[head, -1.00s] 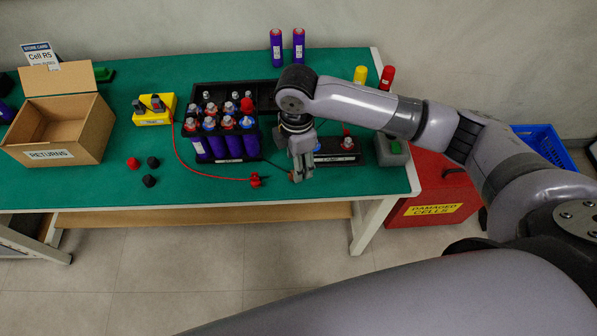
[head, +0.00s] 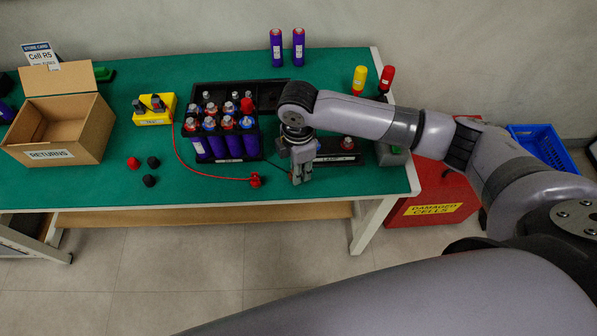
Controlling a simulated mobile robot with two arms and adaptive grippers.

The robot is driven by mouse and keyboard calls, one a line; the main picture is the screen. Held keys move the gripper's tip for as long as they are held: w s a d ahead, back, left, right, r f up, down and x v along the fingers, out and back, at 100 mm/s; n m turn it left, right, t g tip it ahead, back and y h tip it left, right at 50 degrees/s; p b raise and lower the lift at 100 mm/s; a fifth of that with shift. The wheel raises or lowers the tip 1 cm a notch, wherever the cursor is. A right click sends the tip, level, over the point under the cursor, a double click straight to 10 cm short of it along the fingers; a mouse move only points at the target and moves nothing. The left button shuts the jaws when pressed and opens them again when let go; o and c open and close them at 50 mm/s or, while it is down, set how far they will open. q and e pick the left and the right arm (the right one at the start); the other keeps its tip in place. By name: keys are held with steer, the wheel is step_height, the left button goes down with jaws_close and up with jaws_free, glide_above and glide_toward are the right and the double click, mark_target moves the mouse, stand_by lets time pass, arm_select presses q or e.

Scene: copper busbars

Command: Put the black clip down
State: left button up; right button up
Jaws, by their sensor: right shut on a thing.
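My right gripper (head: 297,181) is low over the front of the green bench, pointing down, right of the cell tray. It is shut on the black clip, which is mostly hidden at the fingertips. Whether the clip touches the bench I cannot tell. The red clip (head: 256,180) lies on the bench to the left of the gripper, on a red lead from the yellow meter (head: 154,117). My left gripper is not in view.
The black tray (head: 193,99) of purple cells stands left of the gripper. Red and black caps (head: 149,181) and an open returns box (head: 52,154) are at left. The bench's front edge is close.

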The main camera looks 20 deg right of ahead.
steer(key=shift+c, duration=1.1)
step_height(320, 180, up, 20)
steer(key=s+d+f+m, duration=0.1)
steer(key=s+m, duration=0.3)
steer(key=m, duration=0.5)
steer(key=s+d+f+m, duration=0.2)
steer(key=s+d+m, duration=0.1)
steer(key=m, duration=0.7)
steer(key=shift+s+d+f+p, duration=0.15)
steer(key=shift+s+d+p, duration=0.2)
steer(key=shift+s, duration=0.25)
